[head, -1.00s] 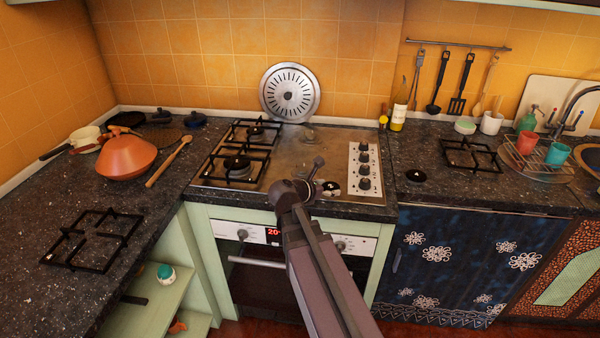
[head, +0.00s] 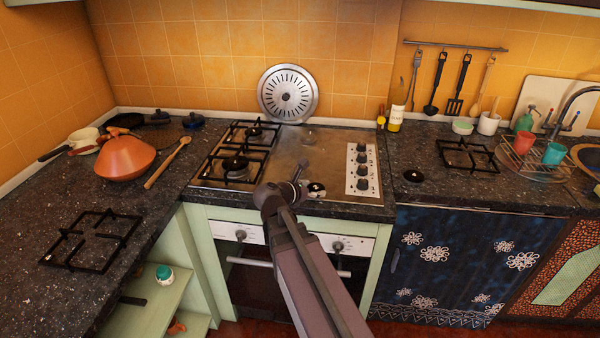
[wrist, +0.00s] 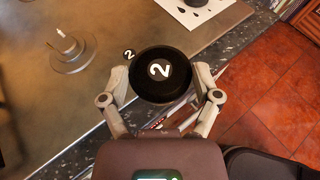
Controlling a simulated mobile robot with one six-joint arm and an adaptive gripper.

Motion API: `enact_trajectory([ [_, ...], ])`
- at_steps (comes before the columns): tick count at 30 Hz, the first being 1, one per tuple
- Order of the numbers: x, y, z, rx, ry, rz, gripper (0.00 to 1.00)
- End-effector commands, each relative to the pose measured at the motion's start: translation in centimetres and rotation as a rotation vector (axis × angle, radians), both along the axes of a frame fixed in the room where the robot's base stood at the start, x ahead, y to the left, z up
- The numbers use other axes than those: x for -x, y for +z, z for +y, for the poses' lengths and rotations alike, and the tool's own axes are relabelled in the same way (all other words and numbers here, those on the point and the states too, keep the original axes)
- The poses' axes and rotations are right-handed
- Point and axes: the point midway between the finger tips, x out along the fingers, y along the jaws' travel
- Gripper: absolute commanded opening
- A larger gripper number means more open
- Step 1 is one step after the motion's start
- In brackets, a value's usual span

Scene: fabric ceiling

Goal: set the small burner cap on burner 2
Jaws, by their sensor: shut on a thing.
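My gripper (wrist: 160,82) is shut on a small round black burner cap (wrist: 163,72) marked with a white 2, one finger on each side. In the head view the cap (head: 316,188) shows just right of my wrist, over the front of the hob (head: 330,155). A bare burner base (wrist: 70,50) with a thin upright pin stands left of the cap in the wrist view. A small 2 mark (wrist: 129,54) shows between them. In the head view a bare base (head: 309,138) shows at the hob's back right. My arm hides part of the front.
Grates cover the hob's left burners (head: 236,164). A knob panel (head: 362,168) lies at its right. Another black cap (head: 413,175) and a loose grate (head: 468,155) are on the right counter. A round silver disc (head: 288,93) leans at the back.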

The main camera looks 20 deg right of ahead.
Motion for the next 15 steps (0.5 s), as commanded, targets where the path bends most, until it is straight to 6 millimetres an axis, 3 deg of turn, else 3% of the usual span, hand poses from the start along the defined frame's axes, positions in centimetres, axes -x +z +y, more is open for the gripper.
enact_trajectory([
  [9,-0.3,2.6,2.2,0.001,0.037,0.0,0.34],
  [15,-0.5,3.0,3.0,0.001,0.05,0.0,0.34],
])
